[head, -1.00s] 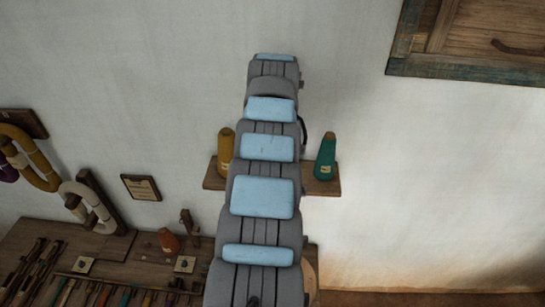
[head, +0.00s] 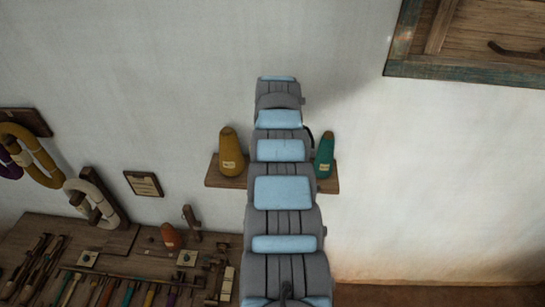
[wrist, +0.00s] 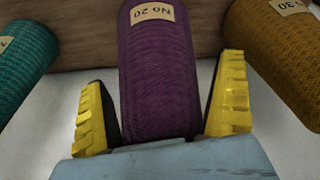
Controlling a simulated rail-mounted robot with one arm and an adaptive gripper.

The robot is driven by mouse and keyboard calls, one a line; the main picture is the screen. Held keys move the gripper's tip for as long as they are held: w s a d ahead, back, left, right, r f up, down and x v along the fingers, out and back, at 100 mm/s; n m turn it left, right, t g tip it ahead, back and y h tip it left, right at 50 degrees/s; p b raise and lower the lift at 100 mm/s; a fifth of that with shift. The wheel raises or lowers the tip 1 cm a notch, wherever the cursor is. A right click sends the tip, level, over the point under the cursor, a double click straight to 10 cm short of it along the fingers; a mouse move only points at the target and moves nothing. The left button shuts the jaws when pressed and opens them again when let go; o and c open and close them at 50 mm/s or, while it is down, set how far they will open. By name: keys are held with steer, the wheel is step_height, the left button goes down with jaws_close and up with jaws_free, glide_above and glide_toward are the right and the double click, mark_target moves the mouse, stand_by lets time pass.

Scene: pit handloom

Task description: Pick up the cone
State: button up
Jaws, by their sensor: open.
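A purple cone (wrist: 157,75) with a "No 20" label stands in the middle of the wrist view. My gripper (wrist: 165,100) is open, with one yellow finger on each side of this cone; I see gaps, so the fingers do not grip it. In the wrist view a teal cone (wrist: 22,65) is at the left and a mustard cone (wrist: 280,55) at the right. In the head view the mustard cone (head: 230,155) and teal cone (head: 325,158) stand on a wall shelf (head: 226,181). My arm hides the purple cone and my gripper there.
A wooden bench (head: 110,240) at lower left holds tools and a small orange-brown cone (head: 170,236). Yarn hanks (head: 92,203) hang on the wall. A wooden shutter (head: 470,40) is at upper right. The wall right of the shelf is clear.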

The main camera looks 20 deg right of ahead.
steer(key=shift+c, duration=0.3)
steer(key=c, duration=1.3)
step_height(320, 180, up, 3)
steer(key=b, duration=0.2)
steer(key=shift+f+b, duration=0.1)
steer(key=shift+b, duration=0.25)
steer(key=b, duration=0.3)
steer(key=shift+s+a+r+b, duration=0.1)
steer(key=shift+s+r+b, duration=0.15)
steer(key=shift+b, duration=0.1)
